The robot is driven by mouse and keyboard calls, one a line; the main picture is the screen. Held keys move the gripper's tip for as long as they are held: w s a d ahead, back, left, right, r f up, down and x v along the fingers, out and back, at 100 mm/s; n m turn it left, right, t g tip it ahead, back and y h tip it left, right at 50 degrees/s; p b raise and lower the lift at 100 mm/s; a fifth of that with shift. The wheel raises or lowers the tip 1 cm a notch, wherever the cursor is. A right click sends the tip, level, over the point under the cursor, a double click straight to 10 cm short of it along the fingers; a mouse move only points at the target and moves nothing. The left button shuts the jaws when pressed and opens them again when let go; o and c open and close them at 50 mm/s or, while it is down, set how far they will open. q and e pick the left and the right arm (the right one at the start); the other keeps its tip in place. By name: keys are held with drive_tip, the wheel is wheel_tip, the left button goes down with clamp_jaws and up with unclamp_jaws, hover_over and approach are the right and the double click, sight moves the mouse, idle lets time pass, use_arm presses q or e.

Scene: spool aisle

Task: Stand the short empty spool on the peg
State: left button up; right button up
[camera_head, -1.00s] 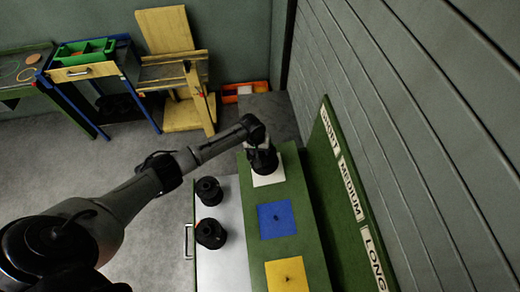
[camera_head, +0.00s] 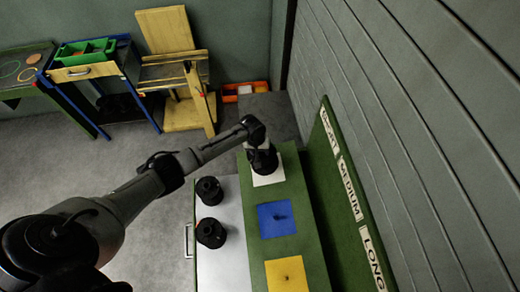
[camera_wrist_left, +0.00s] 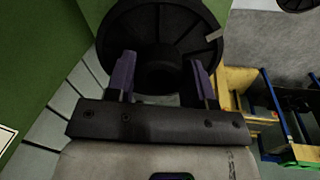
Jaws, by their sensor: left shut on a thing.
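My left gripper (camera_head: 261,150) reaches over the white square (camera_head: 268,179) at the far end of the green board (camera_head: 308,245), beside the SHORT label (camera_head: 328,129). It is shut on a black spool (camera_head: 264,163). In the left wrist view the two purple fingers of the left gripper (camera_wrist_left: 163,78) close on the hub of the spool (camera_wrist_left: 160,22), below its wide ribbed flange. The spool is at the white square, but its underside and any peg there are hidden, so I cannot tell whether it touches down. My right gripper is not in view.
Two other black spools (camera_head: 209,190) (camera_head: 211,233) stand on the pale surface (camera_head: 222,265) left of the board. The blue square (camera_head: 277,220) and yellow square (camera_head: 287,275) carry small pegs and are free. A ribbed wall (camera_head: 420,120) runs close on the right.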

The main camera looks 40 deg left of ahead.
use_arm(q)
drive_tip(key=shift+f, duration=0.3)
idle(0.4)
drive_tip(key=shift+w+d+f+b, duration=0.15)
drive_tip(key=shift+f+b, duration=0.7)
drive_tip(key=shift+f, duration=0.05)
drive_tip(key=shift+w+d+f+b, duration=0.1)
drive_tip(key=shift+f+b, duration=0.55)
drive_tip(key=shift+f, duration=0.2)
drive_tip(key=shift+w+d+f+b, duration=0.1)
drive_tip(key=shift+w+f+b, duration=0.05)
drive_tip(key=shift+f+b, duration=0.65)
drive_tip(key=shift+d+f+b, duration=0.1)
drive_tip(key=shift+f+b, duration=0.2)
drive_tip(key=shift+f, duration=0.35)
drive_tip(key=o, duration=1.4)
drive_tip(key=shift+o, duration=0.2)
drive_tip(key=r, duration=0.4)
drive_tip(key=s+a+r, duration=0.1)
drive_tip(key=r, duration=0.7)
drive_tip(key=shift+s+a+r, duration=0.25)
drive_tip(key=shift+s+r, duration=0.1)
drive_tip(key=shift+r, duration=0.5)
